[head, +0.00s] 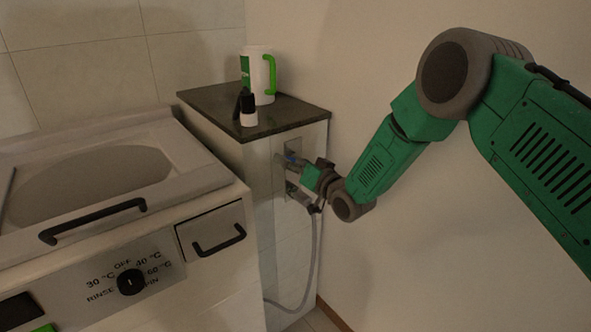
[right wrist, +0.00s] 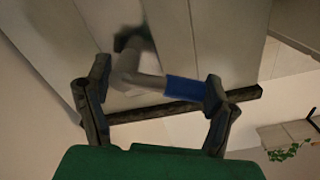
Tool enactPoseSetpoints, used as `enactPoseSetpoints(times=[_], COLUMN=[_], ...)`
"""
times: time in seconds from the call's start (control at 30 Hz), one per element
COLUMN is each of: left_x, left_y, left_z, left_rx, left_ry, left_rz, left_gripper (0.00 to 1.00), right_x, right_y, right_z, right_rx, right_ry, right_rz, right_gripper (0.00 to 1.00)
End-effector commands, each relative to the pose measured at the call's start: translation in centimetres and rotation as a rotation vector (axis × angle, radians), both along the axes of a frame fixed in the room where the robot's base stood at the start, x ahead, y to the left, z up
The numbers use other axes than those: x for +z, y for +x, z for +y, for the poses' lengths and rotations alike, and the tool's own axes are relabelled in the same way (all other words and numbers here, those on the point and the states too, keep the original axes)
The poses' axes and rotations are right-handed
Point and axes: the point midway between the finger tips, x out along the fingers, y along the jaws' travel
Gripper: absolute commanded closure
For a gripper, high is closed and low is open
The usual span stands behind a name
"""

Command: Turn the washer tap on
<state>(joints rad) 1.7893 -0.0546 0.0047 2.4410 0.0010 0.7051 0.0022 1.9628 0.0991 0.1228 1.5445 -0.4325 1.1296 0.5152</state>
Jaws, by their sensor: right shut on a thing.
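The washer tap (head: 289,157) is on the side of the tiled ledge, grey metal with a small blue part. In the right wrist view the tap's grey pipe (right wrist: 147,82) and blue handle (right wrist: 184,90) lie between my fingers. The right finger touches the end of the blue handle. My left gripper is not in view.
A grey hose (head: 317,245) hangs below the tap. The washer (head: 215,285) with knob, drawer and black handle stands at left. A dark ledge top (head: 290,117) holds a white-green jug (head: 259,75) and a small black-and-white bottle (head: 247,110). The wall is close on the right.

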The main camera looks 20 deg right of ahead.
Motion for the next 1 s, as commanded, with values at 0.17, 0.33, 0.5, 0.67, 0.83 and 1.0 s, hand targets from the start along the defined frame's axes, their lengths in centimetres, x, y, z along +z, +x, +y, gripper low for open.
enactPoseSetpoints(times=[0.17, 0.33, 0.5, 0.67, 0.83, 1.0], left_x=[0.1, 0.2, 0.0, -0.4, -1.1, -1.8], left_y=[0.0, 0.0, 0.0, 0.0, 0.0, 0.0], left_z=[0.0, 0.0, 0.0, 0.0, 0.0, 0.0], left_rx=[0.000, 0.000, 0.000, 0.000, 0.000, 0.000], left_ry=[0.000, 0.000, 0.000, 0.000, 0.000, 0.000], left_rz=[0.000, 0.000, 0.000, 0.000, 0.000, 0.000], left_gripper=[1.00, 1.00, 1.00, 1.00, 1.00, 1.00], right_x=[0.5, 0.8, 1.1, 1.3, 1.5, 1.5], right_y=[1.0, 1.2, 1.4, 1.6, 1.7, 1.9], right_z=[-0.4, -0.7, -1.1, -1.6, -2.1, -2.5], right_rx=[-0.001, -0.002, -0.003, -0.002, -0.003, -0.003], right_ry=[0.160, 0.313, 0.464, 0.607, 0.750, 0.874], right_rz=[0.058, 0.115, 0.170, 0.221, 0.272, 0.316], right_gripper=[0.76, 0.76, 0.76, 0.76, 0.76, 0.76])
